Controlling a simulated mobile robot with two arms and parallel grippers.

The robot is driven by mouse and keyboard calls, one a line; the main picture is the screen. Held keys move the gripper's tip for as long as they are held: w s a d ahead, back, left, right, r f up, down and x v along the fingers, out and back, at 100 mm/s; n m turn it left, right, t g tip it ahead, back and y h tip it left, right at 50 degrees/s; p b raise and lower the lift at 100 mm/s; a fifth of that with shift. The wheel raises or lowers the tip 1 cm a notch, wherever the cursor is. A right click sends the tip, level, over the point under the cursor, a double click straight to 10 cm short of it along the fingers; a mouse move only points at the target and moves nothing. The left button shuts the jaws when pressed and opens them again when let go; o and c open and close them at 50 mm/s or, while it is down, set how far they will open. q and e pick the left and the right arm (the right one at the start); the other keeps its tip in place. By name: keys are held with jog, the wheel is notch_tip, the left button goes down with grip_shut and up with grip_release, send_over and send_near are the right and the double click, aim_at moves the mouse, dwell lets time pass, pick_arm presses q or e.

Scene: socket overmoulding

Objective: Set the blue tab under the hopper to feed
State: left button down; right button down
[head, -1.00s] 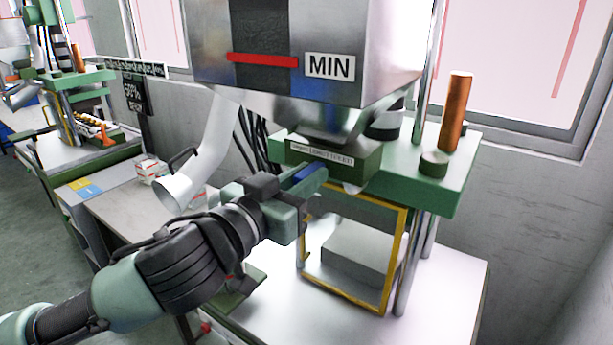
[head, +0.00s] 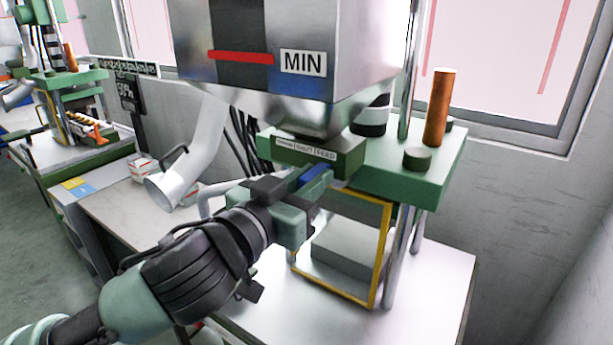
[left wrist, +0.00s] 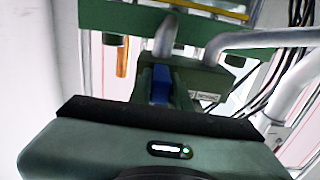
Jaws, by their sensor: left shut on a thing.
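The blue tab (head: 316,176) sticks out of the front of the green block (head: 345,160) under the metal hopper (head: 290,100). A white label (head: 306,149) above it carries several words; the right-hand one reads FEED, the middle one looks like SHUT. The tab's inner end sits below the FEED end of the label. My left gripper (head: 312,188) is shut on the tab, its fingers hiding part of it. In the left wrist view the blue tab (left wrist: 160,85) shows between the fingers, with the rest of the label (left wrist: 207,97) to its right. My right gripper is not in view.
A yellow frame (head: 376,255) stands below the green plate (head: 430,172). A bent grey pipe (head: 192,160) and black cables are to the left of the hopper.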

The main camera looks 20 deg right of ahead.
pick_arm(q)
jog(key=shift+f+g, duration=0.1)
jog(key=shift+g, duration=0.2)
jog(key=c, duration=1.4)
grip_release()
jog(key=shift+c, duration=0.2)
jog(key=shift+o, duration=0.6)
jog(key=shift+s+d, duration=0.15)
jog(key=shift+s, duration=0.05)
jog(key=shift+s+d, duration=0.1)
jog(key=shift+a, duration=0.35)
jog(key=b+v, duration=0.2)
jog(key=v, duration=0.5)
jog(key=shift+s, duration=0.25)
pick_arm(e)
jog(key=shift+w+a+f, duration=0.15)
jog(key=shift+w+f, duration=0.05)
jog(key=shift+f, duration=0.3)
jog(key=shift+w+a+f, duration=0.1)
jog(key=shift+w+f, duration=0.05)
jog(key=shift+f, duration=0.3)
